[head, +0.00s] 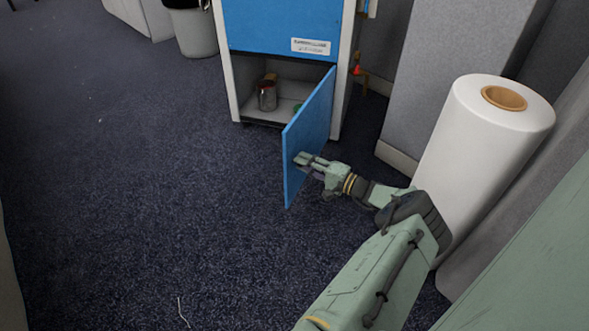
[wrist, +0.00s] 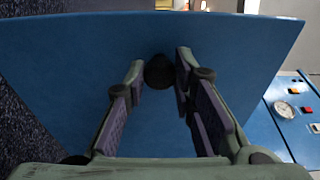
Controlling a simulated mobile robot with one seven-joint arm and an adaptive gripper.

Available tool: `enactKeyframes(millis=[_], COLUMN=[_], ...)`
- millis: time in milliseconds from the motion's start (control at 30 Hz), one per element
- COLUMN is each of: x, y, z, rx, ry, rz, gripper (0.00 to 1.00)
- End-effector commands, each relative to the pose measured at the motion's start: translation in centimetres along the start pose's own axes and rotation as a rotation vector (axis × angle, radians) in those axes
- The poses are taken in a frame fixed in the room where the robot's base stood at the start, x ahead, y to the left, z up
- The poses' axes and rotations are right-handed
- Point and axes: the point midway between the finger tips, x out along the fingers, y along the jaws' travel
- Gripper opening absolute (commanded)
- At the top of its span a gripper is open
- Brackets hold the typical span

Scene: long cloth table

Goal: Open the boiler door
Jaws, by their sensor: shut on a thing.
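The boiler (head: 270,28) is a white cabinet with a blue upper panel at the top middle of the head view. Its lower blue door (head: 312,122) stands swung well out from the cabinet, hinged at the right side. My gripper (head: 300,161) is at the outer face of the door, near its free edge. In the wrist view a dark round knob (wrist: 158,72) sits between the fingertips, with the blue door face (wrist: 70,75) behind it. My gripper is shut on the knob. The fingers partly hide the knob in the head view.
The open lower compartment holds a can (head: 267,97) and other small items. A large white roll (head: 470,140) stands right, close to my arm. A grey bin (head: 194,34) stands at upper left. Carpet left of the door is clear. A gauge (wrist: 283,109) shows in the wrist view.

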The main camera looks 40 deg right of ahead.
Motion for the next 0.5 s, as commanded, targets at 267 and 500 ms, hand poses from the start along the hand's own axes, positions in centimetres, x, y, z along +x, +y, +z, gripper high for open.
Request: enactKeyframes(millis=[267,500], x=[-1.5,-1.6], y=[0.1,0.0], z=[-0.4,-0.4], rx=[0.0,0.001], ry=[-0.051,-0.054], rz=[-0.001,0.0], gripper=[0.0,0.0])
